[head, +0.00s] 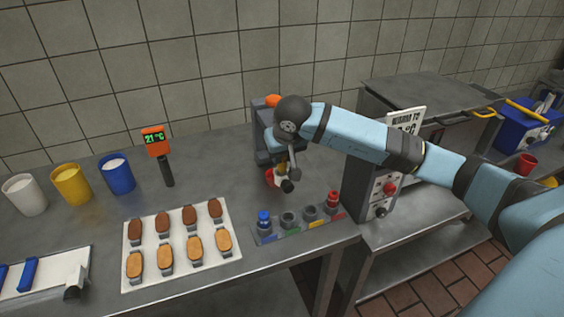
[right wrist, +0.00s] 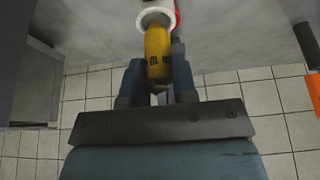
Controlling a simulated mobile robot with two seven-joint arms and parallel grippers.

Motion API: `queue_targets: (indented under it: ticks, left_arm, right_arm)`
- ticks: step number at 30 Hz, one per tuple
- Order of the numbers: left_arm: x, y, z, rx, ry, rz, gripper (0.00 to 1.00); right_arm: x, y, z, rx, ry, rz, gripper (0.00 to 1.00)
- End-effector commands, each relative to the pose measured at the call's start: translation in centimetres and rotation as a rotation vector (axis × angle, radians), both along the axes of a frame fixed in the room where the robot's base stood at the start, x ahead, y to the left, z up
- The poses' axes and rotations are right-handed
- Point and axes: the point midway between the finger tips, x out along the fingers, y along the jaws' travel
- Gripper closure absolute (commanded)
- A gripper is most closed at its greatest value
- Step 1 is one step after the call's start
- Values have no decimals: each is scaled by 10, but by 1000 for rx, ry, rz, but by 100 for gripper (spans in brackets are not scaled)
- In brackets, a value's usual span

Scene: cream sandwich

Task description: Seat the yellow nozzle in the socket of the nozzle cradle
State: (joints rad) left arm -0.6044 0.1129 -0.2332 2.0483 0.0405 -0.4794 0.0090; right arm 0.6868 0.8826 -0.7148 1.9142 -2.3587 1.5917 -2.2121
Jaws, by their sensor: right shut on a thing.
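The nozzle cradle (head: 275,238) lies near the counter's front edge. It holds a blue nozzle (head: 264,218) at its left end and a red nozzle (head: 333,199) at its right end. Two dark sockets between them, by green and yellow (head: 327,219) marks, look empty. My right gripper (head: 282,176) is above the counter, behind the cradle and apart from it. In the right wrist view my gripper (right wrist: 157,74) is shut on the yellow nozzle (right wrist: 157,48), with a white ring (right wrist: 156,17) and something red beyond it. In the head view the arm mostly hides the nozzle. My left gripper is out of view.
A grey stand with an orange top (head: 272,101) is close behind my right gripper. A white tray (head: 130,244) of cookie halves lies left of the cradle. A thermometer (head: 156,143) and several cups stand farther left. A machine (head: 377,197) stands right of the cradle.

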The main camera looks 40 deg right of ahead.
Motion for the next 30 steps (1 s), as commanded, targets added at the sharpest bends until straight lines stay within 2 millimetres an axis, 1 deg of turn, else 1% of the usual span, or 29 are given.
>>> queue_targets:
  ticks: [1, 4, 6, 12, 16, 17, 18, 19, 20, 27, 30]
  left_arm:
    - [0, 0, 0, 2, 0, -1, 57]
    - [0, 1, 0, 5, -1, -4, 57]
    - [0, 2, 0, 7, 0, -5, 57]
    - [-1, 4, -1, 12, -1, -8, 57]
    - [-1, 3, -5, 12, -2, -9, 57]
    - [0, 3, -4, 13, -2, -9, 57]
    - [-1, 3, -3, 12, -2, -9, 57]
    - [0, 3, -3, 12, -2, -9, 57]
    - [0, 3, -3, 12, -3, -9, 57]
    - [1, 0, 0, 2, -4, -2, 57]
    - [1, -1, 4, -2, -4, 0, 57]
  right_arm:
    - [-1, 1, -10, 1, 6, 0, 97]
    - [-1, 1, -23, 2, 4, -1, 97]
    - [0, 0, -26, 2, 2, -1, 97]
    - [0, 0, -26, 1, 1, -1, 97]
    - [0, 0, -31, 0, 2, 0, 97]
    - [0, 0, -30, 0, 2, 0, 70]
    - [0, 0, -29, 0, 2, 0, 60]
    - [0, 0, -29, 0, 2, 0, 53]
    - [0, 0, -29, 0, 2, 0, 49]
    - [0, 0, -28, 0, 2, 0, 49]
    - [0, 1, -24, 2, 2, -1, 49]
